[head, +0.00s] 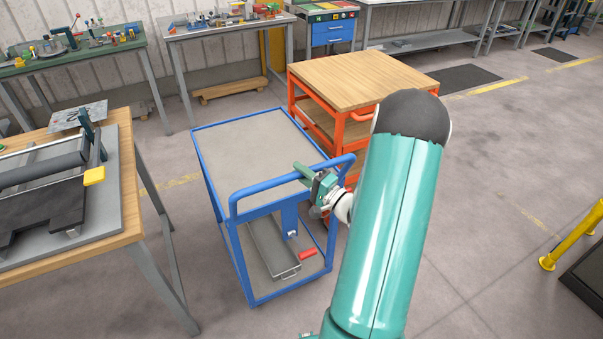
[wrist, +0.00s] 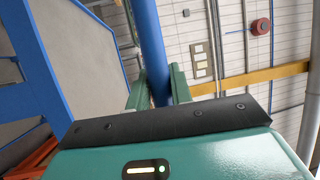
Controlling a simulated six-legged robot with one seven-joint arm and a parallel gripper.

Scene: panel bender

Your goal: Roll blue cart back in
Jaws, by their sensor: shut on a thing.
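The blue cart (head: 262,150) stands in the middle of the head view, with a grey top, a blue frame and a raised blue push handle (head: 262,189) on the near side. My gripper (head: 308,173) is shut on the right part of that handle. In the wrist view the blue handle bar (wrist: 152,55) passes between the two green fingers (wrist: 158,88). The cart's lower shelf holds a grey tray (head: 268,250) and a red-handled item (head: 307,254). The cart's wheels are hard to make out.
An orange cart (head: 352,80) with a wooden top stands close behind on the right. A workbench (head: 128,215) with a bending machine (head: 60,185) stands at the left. Benches (head: 225,28) line the back wall. A yellow rail (head: 570,240) is at far right. Floor at lower right is clear.

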